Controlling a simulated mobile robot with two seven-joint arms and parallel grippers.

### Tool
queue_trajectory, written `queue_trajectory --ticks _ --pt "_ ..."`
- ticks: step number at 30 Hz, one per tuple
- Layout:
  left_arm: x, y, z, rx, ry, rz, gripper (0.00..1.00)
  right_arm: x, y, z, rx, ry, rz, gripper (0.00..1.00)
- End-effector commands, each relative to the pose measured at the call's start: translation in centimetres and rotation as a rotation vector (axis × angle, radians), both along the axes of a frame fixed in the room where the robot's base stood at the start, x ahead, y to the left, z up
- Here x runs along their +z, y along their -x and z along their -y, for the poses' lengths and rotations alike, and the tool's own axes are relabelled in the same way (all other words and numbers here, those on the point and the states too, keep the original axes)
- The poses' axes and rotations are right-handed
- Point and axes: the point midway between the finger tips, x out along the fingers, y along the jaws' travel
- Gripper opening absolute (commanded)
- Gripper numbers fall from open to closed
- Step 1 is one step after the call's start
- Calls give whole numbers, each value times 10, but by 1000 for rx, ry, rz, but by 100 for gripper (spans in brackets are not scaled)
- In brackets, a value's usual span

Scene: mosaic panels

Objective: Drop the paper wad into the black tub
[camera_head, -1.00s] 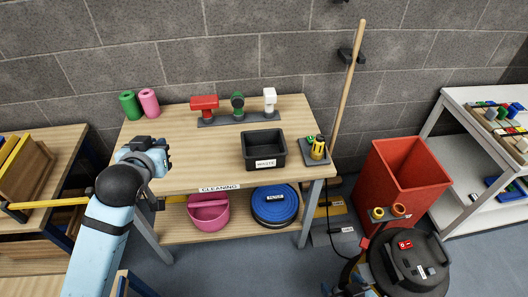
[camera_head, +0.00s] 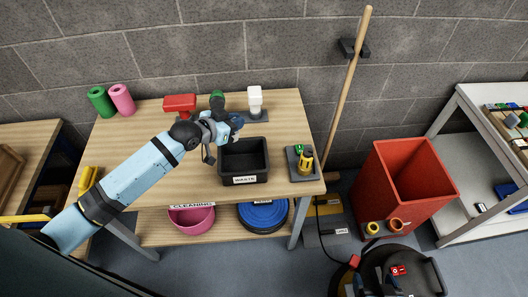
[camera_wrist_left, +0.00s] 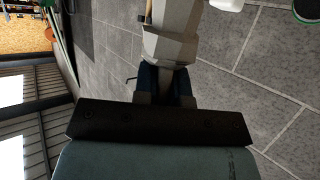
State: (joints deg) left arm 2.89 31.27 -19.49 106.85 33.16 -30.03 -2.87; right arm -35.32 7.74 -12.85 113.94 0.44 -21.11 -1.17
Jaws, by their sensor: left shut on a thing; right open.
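The black tub (camera_head: 245,180), labelled WASTE, stands on the wooden table; its visible inside looks dark and empty. My left gripper (camera_head: 236,122) is above the table at the tub's back left rim. In the left wrist view a pale grey, faceted paper wad (camera_wrist_left: 170,42) sits at its dark fingers, and the gripper is shut on it. In the head view the wad is hard to make out against the gripper.
A broom pole (camera_head: 347,90) leans behind. A red bin (camera_head: 400,185) stands on the floor.

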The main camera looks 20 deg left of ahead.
Motion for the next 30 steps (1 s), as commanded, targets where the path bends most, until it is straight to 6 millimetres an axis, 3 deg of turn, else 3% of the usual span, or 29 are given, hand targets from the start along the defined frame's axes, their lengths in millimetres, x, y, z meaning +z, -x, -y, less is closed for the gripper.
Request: queue_trajectory --ticks 8,21,30 --pt "-15 -1 -4 -4 5 1 0 -10 2 -1 1 -3 -3 80" --pt "-62 -1 -4 -3 4 1 0 -53 2 -8 14 -11 -9 80" --pt "-63 -1 -4 -3 4 1 0 -53 1 -5 11 -6 -4 80"
